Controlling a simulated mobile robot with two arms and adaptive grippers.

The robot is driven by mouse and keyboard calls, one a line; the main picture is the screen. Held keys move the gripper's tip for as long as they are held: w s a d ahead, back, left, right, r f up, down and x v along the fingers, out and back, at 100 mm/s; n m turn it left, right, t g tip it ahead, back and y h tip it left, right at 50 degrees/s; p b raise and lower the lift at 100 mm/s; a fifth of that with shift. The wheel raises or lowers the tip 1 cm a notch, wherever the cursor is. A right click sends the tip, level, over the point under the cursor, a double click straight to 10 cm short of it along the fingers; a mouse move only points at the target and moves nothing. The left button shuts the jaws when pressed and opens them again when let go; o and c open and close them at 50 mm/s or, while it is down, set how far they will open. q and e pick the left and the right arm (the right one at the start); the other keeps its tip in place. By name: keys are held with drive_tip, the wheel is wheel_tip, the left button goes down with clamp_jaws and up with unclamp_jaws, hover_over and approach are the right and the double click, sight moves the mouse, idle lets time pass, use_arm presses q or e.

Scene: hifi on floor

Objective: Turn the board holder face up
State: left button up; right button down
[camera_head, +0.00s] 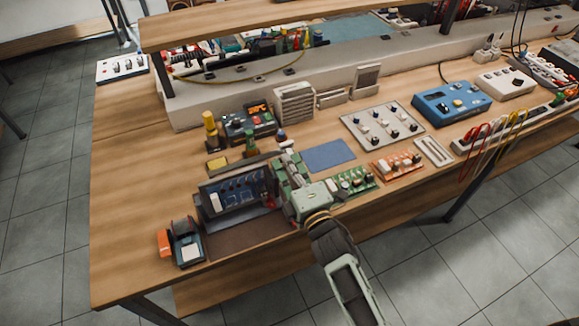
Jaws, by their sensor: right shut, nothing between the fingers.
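The board holder appears to be the dark frame (236,192) with a blue-black panel, at the front left of the bench. It stands tilted on or behind a dark brown mat (240,240). My right gripper (286,160) reaches in from the lower right, with its pale green fingers just right of the holder. The fingers look closed and hold nothing. I cannot tell whether they touch the holder's right edge, which they partly hide. My left gripper is not in view.
A green circuit board (350,182) and an orange board (397,164) lie right of my gripper. A soldering-type stand (186,245) sits left of the holder. A multimeter-like box (248,122) and a yellow-topped bottle (211,130) stand behind.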

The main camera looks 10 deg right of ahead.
drive_tip(key=shift+p+x, duration=0.45)
drive_tip(key=shift+x, duration=0.9)
drive_tip(key=shift+w+a+r+g+p, duration=0.15)
drive_tip(key=shift+w+g+p, duration=0.1)
drive_tip(key=shift+g+p, duration=0.4)
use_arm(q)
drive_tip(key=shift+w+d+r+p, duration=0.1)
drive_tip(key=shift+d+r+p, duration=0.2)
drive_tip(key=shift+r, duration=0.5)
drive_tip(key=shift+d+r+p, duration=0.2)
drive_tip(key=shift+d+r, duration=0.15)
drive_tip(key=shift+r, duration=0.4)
use_arm(e)
drive_tip(key=shift+w+f, duration=0.25)
drive_tip(key=shift+f, duration=0.05)
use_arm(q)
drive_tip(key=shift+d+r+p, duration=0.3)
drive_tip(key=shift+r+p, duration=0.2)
use_arm(e)
drive_tip(key=shift+w+f, duration=0.15)
